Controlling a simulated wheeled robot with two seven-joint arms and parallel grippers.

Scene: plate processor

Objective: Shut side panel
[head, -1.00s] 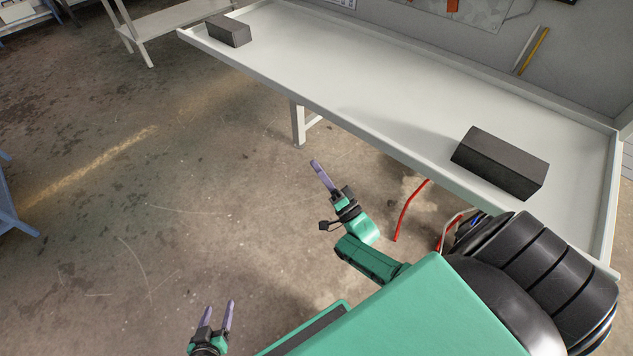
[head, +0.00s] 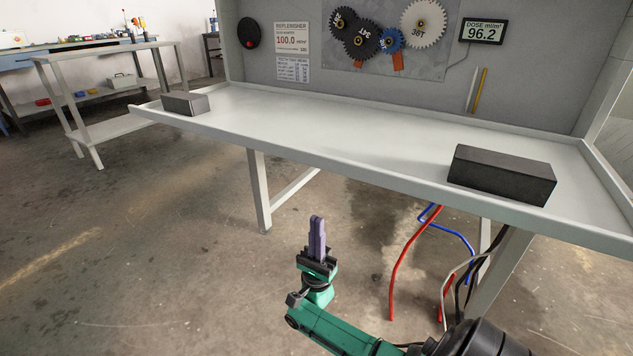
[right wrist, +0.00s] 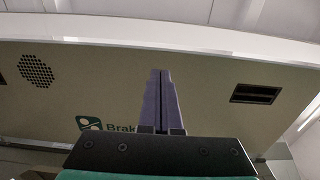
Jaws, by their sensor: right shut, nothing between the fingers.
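In the right wrist view a beige panel (right wrist: 200,90) fills most of the picture. It has a round dotted grille, a dark recessed slot (right wrist: 256,94) at the right and a green logo with lettering that starts "Brak". I cannot tell whether it stands open or shut, and I cannot pick it out in the head view. My right gripper (head: 317,220) is shut and empty, fingers up, in front of the bench. In the right wrist view its fingertips (right wrist: 160,72) overlap the panel; contact cannot be told. My left gripper is out of view.
A pale rimmed bench (head: 330,135) spans the view, with dark blocks at its left (head: 185,103) and right (head: 500,172). Gears (head: 362,38) hang on the wall behind. Red hoses (head: 403,255) hang beneath, right of my gripper.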

